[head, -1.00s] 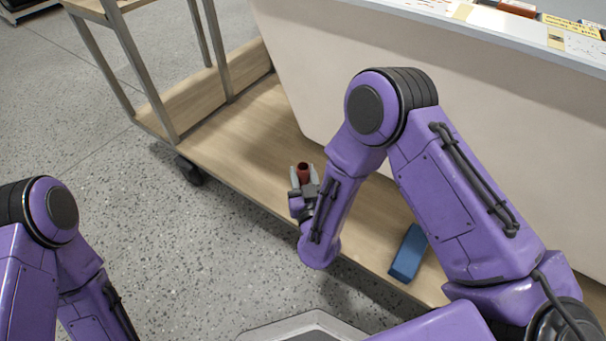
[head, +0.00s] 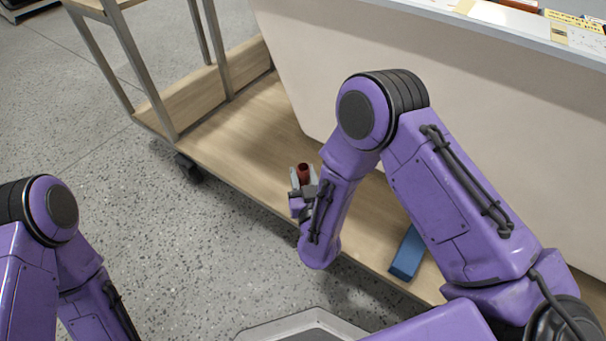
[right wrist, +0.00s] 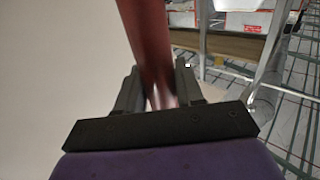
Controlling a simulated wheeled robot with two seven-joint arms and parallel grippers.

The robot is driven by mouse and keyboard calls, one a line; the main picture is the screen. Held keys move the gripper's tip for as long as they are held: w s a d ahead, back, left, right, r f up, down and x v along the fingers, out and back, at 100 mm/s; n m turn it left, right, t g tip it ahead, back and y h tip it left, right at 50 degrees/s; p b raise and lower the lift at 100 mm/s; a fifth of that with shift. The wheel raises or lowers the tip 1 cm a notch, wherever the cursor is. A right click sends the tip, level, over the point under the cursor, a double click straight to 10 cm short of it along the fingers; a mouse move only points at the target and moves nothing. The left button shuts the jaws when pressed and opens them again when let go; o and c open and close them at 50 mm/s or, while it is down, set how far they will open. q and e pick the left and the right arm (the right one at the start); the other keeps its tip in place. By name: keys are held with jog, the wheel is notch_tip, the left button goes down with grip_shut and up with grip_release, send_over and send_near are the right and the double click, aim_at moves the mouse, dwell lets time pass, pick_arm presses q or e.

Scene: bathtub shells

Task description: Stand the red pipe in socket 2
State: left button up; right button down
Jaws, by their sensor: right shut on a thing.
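The red pipe (head: 303,171) is upright in my right gripper (head: 303,184), whose two fingers close on it from either side. They are over the wooden lower shelf of the cart in the head view. In the right wrist view the pipe (right wrist: 146,45) rises between the two dark fingers of the right gripper (right wrist: 158,90) and runs out of the top of the picture. The pipe's lower end is hidden. No socket can be made out in either view. My left arm shows at the lower left of the head view, but its gripper is out of the picture.
The cart's wooden shelf (head: 240,140) has metal posts (head: 140,70) at its left end. A large pale tub shell (head: 450,110) stands over the shelf. A blue block (head: 407,254) lies on the shelf at right. Speckled floor (head: 130,220) is clear at left.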

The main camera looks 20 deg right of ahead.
pick_arm(q)
jog(key=shift+f+b, duration=0.65)
pick_arm(e)
jog(key=shift+f, duration=0.95)
jog(key=c, duration=0.6)
grip_release()
pick_arm(q)
jog(key=shift+w+a+r+p, duration=0.1)
jog(key=shift+w+r+p, duration=0.1)
jog(key=shift+r+p, duration=0.7)
pick_arm(e)
jog(key=s, duration=0.3)
jog(key=s+a, duration=0.1)
jog(key=s, duration=0.6)
jog(key=shift+s+a, duration=0.15)
jog(key=shift+s, duration=0.05)
